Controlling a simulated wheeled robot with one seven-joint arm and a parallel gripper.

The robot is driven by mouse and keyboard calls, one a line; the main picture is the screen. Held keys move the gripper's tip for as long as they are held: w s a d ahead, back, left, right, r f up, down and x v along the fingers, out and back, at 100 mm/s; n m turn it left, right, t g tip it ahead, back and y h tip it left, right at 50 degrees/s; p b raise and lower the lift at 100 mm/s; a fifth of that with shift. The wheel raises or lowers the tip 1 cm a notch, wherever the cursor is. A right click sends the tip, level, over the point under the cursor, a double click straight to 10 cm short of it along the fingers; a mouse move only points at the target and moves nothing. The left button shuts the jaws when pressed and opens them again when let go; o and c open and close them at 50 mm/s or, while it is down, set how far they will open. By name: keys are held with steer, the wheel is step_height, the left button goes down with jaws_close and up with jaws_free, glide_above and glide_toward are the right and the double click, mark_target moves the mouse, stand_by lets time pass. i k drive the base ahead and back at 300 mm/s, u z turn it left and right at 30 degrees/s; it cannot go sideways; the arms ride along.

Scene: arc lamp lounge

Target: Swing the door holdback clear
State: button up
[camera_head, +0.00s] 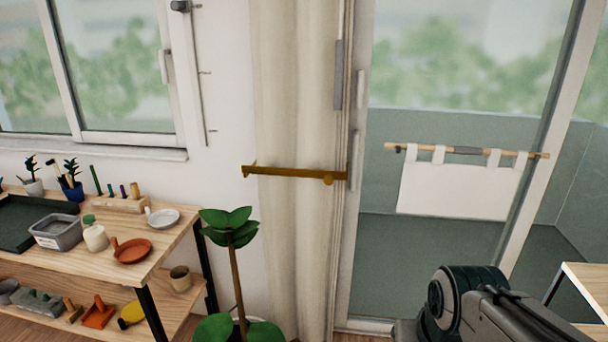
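The door holdback (296,173) is a brass-coloured bar, roughly level, in the middle of the head view. It runs across the front of the beige curtain (290,90), from a small upturned end at its left to the door frame at its right. A round knob sits near its right end. The glass door (455,70) has a pale frame with a grey upright handle just right of the bar. Part of my arm shows at the bottom right, well away from the bar. My gripper's fingers are not in view.
A wooden shelf table (175,237) with pots, dishes and small tools stands at the left. A tall leafy plant (237,270) stands below the bar, in front of the curtain. A white cloth (455,187) hangs from a rod behind the glass. A wooden tabletop edge (590,280) shows at right.

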mark_target(328, 177)
steer(key=u, duration=0.2)
steer(key=i, duration=1.3)
steer(key=z, duration=0.25)
